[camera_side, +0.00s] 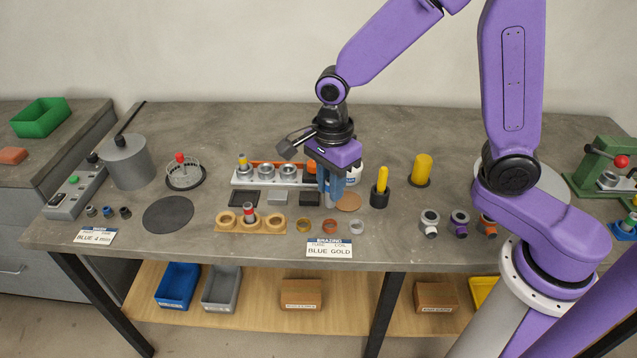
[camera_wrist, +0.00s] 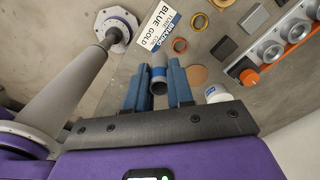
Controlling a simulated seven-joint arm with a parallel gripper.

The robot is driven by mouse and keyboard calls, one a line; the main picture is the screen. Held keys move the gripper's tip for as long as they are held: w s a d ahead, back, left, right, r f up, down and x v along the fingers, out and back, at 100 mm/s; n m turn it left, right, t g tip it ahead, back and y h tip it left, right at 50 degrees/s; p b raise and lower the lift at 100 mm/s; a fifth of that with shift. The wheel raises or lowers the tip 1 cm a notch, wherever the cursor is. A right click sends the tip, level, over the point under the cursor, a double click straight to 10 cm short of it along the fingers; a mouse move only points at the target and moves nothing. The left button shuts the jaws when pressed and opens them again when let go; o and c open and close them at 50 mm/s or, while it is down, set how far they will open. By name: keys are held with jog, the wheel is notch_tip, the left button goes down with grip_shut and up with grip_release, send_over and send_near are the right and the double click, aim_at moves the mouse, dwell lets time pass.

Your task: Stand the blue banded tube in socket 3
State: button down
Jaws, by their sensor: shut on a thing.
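My gripper (camera_wrist: 160,78) is shut on the blue banded tube (camera_wrist: 158,76), a grey tube with a blue band, gripped between my two blue fingers. In the side view my gripper (camera_side: 332,192) points down over the table, just right of the socket rack; the tube is hard to tell from the fingers there. The white rack (camera_side: 238,181) carries a row of metal sockets, with an orange knob at its right end. A yellow-topped piece stands in its leftmost socket. The wrist view also shows metal sockets (camera_wrist: 270,51) and the orange knob (camera_wrist: 249,77). I cannot read socket numbers.
A wooden holder (camera_side: 233,224) with a red-topped piece stands in front of the rack. Several small rings (camera_side: 330,226) lie near a BLUE GOLD card (camera_side: 329,249). A white jar (camera_wrist: 217,94) and a black cup with a yellow-handled tool (camera_side: 380,196) stand close to my gripper.

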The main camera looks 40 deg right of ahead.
jog(key=shift+s+r, duration=0.1)
jog(key=shift+r, duration=1.45)
jog(key=shift+w, duration=0.45)
jog(key=w+f+m, duration=0.2)
jog(key=w+m, duration=0.1)
jog(key=w, duration=0.8)
jog(key=shift+w+d+f+m, duration=0.5)
jog(key=shift+w+d+f, duration=1.05)
jog(key=shift+w, duration=0.6)
jog(key=shift+w+d+f+m, duration=0.5)
jog(key=shift+w+d+f, duration=0.65)
jog(key=shift+w+f, duration=0.85)
jog(key=shift+w+d+f+m, duration=0.5)
jog(key=shift+w+d+f, duration=0.95)
jog(key=shift+w, duration=0.8)
jog(key=shift+a+f, duration=0.1)
jog(key=shift+f, duration=0.15)
jog(key=shift+f, duration=1.4)
